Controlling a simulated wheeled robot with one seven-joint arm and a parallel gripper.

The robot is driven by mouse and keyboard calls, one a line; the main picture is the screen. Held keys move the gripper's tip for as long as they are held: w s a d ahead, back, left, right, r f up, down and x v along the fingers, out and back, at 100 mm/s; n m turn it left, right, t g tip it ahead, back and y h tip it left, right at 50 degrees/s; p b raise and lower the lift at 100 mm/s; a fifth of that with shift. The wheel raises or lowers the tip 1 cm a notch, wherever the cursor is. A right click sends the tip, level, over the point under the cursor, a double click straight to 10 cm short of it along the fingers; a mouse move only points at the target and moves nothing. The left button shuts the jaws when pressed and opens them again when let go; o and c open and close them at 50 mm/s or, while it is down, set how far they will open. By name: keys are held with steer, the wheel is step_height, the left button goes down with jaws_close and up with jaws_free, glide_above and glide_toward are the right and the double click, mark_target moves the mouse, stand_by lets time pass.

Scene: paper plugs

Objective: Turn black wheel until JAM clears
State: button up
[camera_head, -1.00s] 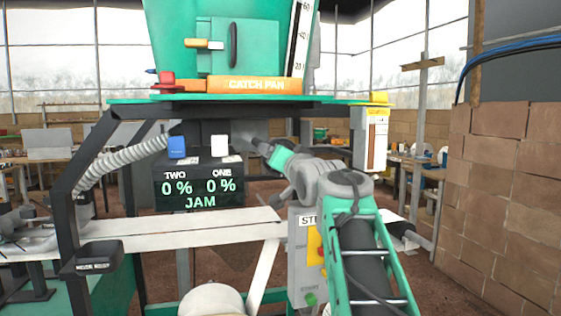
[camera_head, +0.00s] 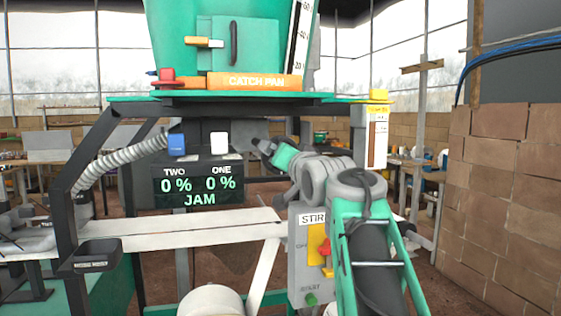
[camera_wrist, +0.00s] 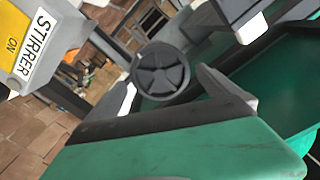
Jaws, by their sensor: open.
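The black wheel (camera_wrist: 160,72) shows in the wrist view as a round dark rim with spokes, facing my gripper. My gripper (camera_wrist: 168,84) is open, with one pale-tipped finger to the left of the wheel and the other to its right. The wheel lies between the fingertips in the picture; I see no clear contact. In the head view my gripper (camera_head: 259,147) reaches under the green deck, and I cannot make out the wheel there. The display (camera_head: 198,185) reads TWO 0 %, ONE 0 % and JAM.
A grey STIRRER box (camera_head: 307,262) with a yellow plate and red switch stands beside my arm. A blue block (camera_head: 177,145) and a white block (camera_head: 219,143) sit above the display. The orange catch pan (camera_head: 255,83) is on the deck. A brick wall (camera_head: 505,200) stands right.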

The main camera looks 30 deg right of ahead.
steer(key=shift+s+a, duration=0.15)
steer(key=shift+s, duration=0.45)
steer(key=m+p, duration=0.2)
steer(key=m, duration=1)
steer(key=shift+p, duration=0.3)
steer(key=shift+w, duration=0.1)
steer(key=p+x, duration=0.1)
steer(key=x, duration=0.2)
steer(key=shift+w+p, duration=0.3)
steer(key=shift+w, duration=0.1)
